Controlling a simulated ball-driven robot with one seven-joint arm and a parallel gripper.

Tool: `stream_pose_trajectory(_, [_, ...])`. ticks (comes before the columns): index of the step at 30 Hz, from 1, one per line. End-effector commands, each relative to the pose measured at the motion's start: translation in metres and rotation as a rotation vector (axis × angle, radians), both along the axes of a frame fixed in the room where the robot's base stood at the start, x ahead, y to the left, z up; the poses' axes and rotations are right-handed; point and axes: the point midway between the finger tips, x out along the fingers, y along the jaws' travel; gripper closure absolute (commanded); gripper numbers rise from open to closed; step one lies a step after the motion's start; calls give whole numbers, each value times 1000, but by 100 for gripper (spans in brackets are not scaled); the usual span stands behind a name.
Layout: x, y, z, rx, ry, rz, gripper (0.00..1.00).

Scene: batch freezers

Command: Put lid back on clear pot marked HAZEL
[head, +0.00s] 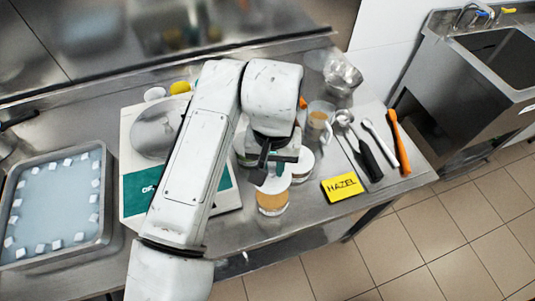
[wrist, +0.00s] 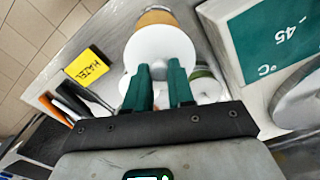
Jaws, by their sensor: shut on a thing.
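A clear pot with tan contents (head: 272,202) stands near the counter's front edge, left of a yellow card reading HAZEL (head: 342,187). The pot (wrist: 156,17) and the card (wrist: 88,66) also show in the wrist view. A round white lid (wrist: 160,48) is at my green fingertips, overlapping the pot's top. My gripper (head: 277,167) is shut on the lid just above the pot; in the wrist view its fingers (wrist: 162,75) reach the lid's near side. The fingers hide the grip point, and I cannot tell whether the lid touches the rim.
Another white-topped pot (head: 303,166) stands close behind. A scale (head: 134,192) and tray of white cubes (head: 103,222) are left.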

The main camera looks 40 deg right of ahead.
Motion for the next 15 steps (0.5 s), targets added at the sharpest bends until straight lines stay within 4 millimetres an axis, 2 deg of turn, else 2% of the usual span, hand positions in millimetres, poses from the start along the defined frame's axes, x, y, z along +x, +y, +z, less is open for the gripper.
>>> stream_pose_trajectory(8, [-2, 0, -8, 0, 1, 7, 100])
stream_pose_trajectory(15, [-1, 0, -26, 1, 1, 7, 100])
